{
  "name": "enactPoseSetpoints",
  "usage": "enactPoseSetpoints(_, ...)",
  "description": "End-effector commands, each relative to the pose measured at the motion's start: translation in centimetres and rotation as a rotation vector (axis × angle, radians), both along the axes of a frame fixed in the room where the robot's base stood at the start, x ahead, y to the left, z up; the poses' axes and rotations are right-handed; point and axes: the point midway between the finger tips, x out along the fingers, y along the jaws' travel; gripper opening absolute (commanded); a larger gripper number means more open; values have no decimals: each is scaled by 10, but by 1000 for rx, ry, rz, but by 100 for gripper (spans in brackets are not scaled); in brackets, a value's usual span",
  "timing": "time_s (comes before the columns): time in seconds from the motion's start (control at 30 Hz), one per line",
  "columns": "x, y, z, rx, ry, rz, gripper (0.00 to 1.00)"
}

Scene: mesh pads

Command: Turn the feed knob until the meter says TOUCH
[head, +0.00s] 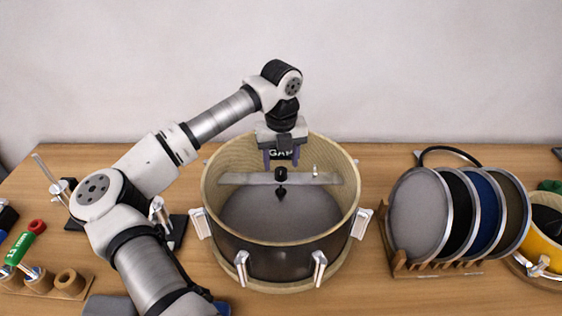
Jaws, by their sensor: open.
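A round drum shell (230,248) with a dark outside and pale wooden inside stands mid-table, a grey mesh pad (250,214) in its bottom. A flat grey bar (240,179) spans the opening. A small black knob (281,174) sits at the bar's middle, with a dark pointed tip (281,192) below the bar. The meter (281,154) shows dark with pale letters that seem to read GAP, partly hidden by my gripper. My gripper (281,165) points down, open and empty, its two fingers apart on either side of the meter, just above the knob. Contact with the knob cannot be told.
A small pale peg (315,171) stands on the bar, right of the knob. Metal clamps ring the shell. A wooden rack (435,268) of round pads stands right, a yellow drum (545,247) at the far right. A green-handled tool (20,248) and wooden holders lie left.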

Motion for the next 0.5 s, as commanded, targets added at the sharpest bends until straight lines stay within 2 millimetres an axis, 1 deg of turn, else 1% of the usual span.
enactPoseSetpoints(0.1, 0, 0, -15, -1, 2, 1, 52)
enactPoseSetpoints(0.2, 0, 0, -24, -1, 2, 1, 52)
enactPoseSetpoints(0.3, 0, 0, -28, 0, 0, 1, 52)
enactPoseSetpoints(0.5, 0, 0, -29, 0, 0, 0, 52)
